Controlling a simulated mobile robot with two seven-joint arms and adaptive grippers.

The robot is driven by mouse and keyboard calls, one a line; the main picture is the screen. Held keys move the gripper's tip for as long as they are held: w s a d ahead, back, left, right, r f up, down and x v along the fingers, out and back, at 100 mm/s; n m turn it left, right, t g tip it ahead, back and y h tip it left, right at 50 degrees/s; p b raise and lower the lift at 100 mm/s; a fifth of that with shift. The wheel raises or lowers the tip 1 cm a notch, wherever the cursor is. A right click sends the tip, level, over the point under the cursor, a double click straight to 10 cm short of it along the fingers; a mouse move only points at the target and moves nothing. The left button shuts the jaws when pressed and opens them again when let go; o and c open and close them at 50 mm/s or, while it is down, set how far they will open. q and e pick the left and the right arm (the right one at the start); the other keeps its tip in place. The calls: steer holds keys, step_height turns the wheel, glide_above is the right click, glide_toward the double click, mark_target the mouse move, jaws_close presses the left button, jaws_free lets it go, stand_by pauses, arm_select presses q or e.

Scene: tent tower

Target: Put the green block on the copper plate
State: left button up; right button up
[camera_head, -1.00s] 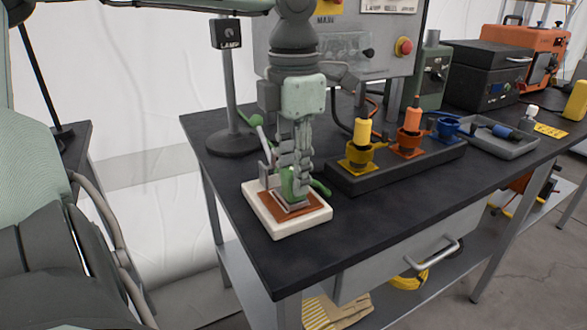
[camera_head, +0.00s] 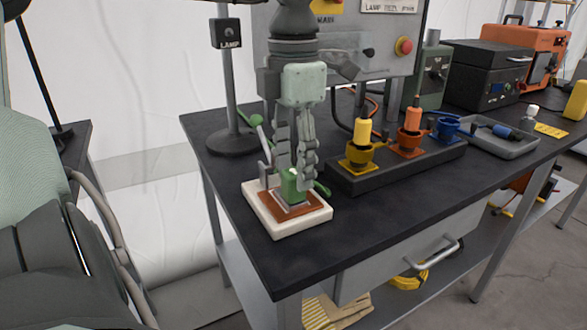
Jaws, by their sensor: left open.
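The green block (camera_head: 291,187) stands on the copper plate (camera_head: 310,207), in the middle of a square metal piece there. The copper plate lies on a white base near the table's left front edge. My left gripper (camera_head: 296,172) points down just above the block, with its fingers apart and the block's upper part between or just below the tips. I cannot tell whether a finger touches the block. My right gripper is not in view.
A lever with green ends (camera_head: 262,135) stands close behind the plate. A dark rack (camera_head: 400,168) with yellow, orange and blue holders is to the right. A lamp stand (camera_head: 230,90) is at the back left. The front of the table is clear.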

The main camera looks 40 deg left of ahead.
mark_target(293, 171)
arm_select(q)
step_height(293, 171, up, 11)
steer(key=shift+f, duration=0.2)
stand_by(1.1)
